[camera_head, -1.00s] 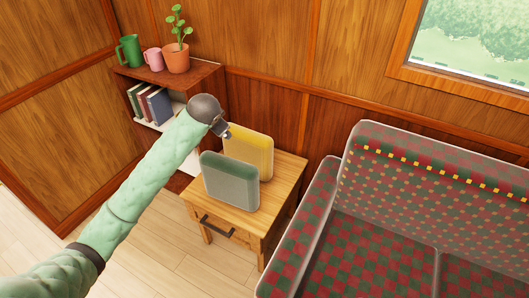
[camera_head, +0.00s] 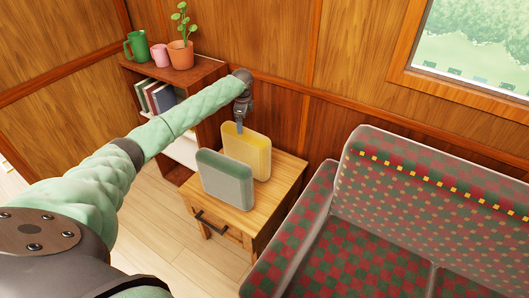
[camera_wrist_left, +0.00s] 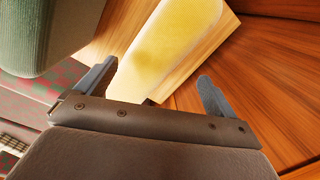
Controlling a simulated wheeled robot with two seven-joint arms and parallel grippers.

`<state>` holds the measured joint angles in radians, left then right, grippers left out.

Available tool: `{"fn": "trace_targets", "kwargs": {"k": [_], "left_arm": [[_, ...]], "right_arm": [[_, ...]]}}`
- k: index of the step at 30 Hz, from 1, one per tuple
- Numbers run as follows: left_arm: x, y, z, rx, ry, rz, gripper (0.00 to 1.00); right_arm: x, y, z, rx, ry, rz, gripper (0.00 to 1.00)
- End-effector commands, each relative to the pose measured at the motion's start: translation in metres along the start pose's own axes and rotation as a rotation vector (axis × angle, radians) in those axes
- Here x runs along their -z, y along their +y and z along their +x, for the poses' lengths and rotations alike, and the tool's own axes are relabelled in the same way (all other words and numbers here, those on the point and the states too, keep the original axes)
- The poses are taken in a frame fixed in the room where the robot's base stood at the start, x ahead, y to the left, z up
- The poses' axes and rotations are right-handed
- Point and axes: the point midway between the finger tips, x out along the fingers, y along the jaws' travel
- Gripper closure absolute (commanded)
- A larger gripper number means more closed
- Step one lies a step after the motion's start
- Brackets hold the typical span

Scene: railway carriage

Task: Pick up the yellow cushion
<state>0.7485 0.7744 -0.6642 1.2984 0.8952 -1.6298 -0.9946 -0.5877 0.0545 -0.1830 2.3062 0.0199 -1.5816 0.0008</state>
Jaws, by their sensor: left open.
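The yellow cushion (camera_head: 254,148) stands upright on the small wooden side table (camera_head: 272,196), behind a grey-green cushion (camera_head: 226,181) that hides part of its front. My left gripper (camera_head: 240,127) is just above the top left edge of the yellow cushion, pointing down. In the left wrist view the two fingers (camera_wrist_left: 157,82) are wide apart, and the yellow cushion (camera_wrist_left: 172,45) shows beyond the gap between them. The jaws are empty. The grey-green cushion (camera_wrist_left: 48,30) shows at the left of that view, close to the left finger. My right gripper is not in view.
A wooden shelf (camera_head: 205,70) with a green mug (camera_head: 138,46), a pink mug (camera_head: 160,55), a potted plant (camera_head: 181,54) and several books stands behind my left arm. A checked seat (camera_head: 400,195) is right of the table. The panelled wall is close behind.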

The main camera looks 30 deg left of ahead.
Motion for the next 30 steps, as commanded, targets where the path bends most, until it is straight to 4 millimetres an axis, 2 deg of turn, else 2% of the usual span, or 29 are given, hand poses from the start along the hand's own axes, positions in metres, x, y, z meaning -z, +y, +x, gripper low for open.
{"fn": "trace_targets", "kwargs": {"k": [6,12,17,26,30], "left_arm": [[0.005,0.007,0.004,-0.044,0.064,0.266,0.06],[0.005,0.007,0.004,-0.039,0.067,0.428,0.06],[0.006,0.007,0.012,-0.039,0.068,0.456,0.06],[0.006,0.008,0.033,-0.038,0.067,0.455,0.06],[0.005,0.008,0.044,-0.039,0.067,0.455,0.06]], "right_arm": [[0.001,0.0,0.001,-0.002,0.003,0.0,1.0],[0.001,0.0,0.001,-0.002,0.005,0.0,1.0],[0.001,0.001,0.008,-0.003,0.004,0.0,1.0],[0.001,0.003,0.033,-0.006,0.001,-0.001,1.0],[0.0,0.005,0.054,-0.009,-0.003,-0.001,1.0]]}}
